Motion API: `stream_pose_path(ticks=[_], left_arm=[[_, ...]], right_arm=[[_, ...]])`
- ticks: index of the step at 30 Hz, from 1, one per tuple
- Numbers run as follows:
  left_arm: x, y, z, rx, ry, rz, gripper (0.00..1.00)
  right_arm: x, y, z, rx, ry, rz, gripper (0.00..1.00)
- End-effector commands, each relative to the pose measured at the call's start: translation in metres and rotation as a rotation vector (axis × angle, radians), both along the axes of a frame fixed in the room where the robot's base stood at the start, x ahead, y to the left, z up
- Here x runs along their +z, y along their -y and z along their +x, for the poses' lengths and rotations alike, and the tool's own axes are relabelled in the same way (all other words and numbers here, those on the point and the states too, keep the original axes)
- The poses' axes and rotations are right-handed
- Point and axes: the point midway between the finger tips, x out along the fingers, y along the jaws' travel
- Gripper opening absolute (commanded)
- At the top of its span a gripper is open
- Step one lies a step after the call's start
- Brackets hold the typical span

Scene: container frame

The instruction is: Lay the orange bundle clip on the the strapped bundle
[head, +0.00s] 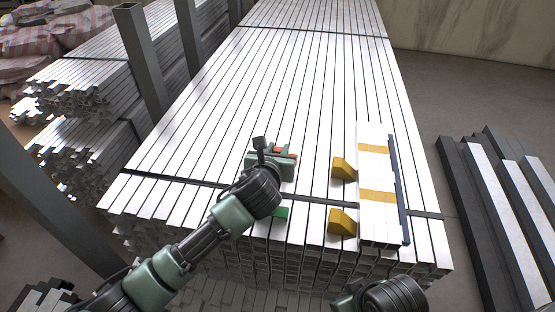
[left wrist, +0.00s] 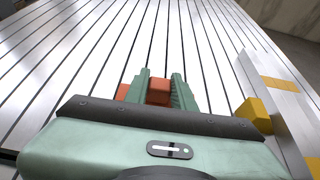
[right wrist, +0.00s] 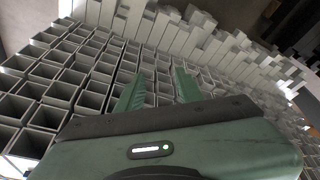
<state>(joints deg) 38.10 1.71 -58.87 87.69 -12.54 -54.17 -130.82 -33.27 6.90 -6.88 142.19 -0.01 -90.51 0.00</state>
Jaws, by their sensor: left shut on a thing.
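The orange bundle clip (head: 285,152) is between the fingers of my left gripper, above the large stack of metal tubes. It also shows in the left wrist view (left wrist: 158,91), where the green fingers of my left gripper (left wrist: 160,88) are shut on it. The strapped bundle (head: 376,150), pale tubes with two yellow straps, lies on the stack's right side, to the right of the clip and apart from it. My right gripper (right wrist: 158,88) is open and empty, facing the tube ends at the stack's front. Its fingers are not clear in the head view.
Two yellow blocks (head: 342,222) stand against the bundle's left side, and a blue bar (head: 399,190) runs along its right. A dark strap (head: 315,200) crosses the stack. A small green patch (head: 281,212) shows beside my left arm. Dark posts (head: 142,62) rise at left.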

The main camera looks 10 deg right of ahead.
Motion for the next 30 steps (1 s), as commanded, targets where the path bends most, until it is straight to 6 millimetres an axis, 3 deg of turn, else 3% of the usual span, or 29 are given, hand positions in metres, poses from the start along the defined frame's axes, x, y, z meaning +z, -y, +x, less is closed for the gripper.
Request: stream_pose_path(ticks=[1, 4, 16, 17, 19, 30], left_arm=[[-0.014, 0.000, -0.001, 0.001, -0.004, 0.000, 0.00], [-0.026, 0.000, 0.000, 0.001, -0.003, -0.001, 0.00], [-0.029, 0.000, 0.000, 0.000, -0.001, 0.000, 0.00], [-0.030, 0.000, 0.000, 0.000, -0.002, 0.001, 0.28], [-0.030, 0.000, 0.000, 0.000, -0.002, 0.001, 0.47], [-0.027, 0.000, 0.000, 0.001, -0.001, -0.002, 0.47]], right_arm=[[-0.005, -0.002, 0.007, 0.003, 0.027, 0.006, 0.36], [-0.006, -0.005, 0.016, 0.005, 0.069, 0.014, 0.36], [-0.004, -0.005, 0.016, 0.005, 0.067, 0.013, 0.36], [-0.004, -0.004, 0.015, 0.005, 0.063, 0.013, 0.36], [-0.005, -0.004, 0.015, 0.005, 0.064, 0.013, 0.36], [-0.005, -0.004, 0.016, 0.005, 0.067, 0.013, 0.36]])
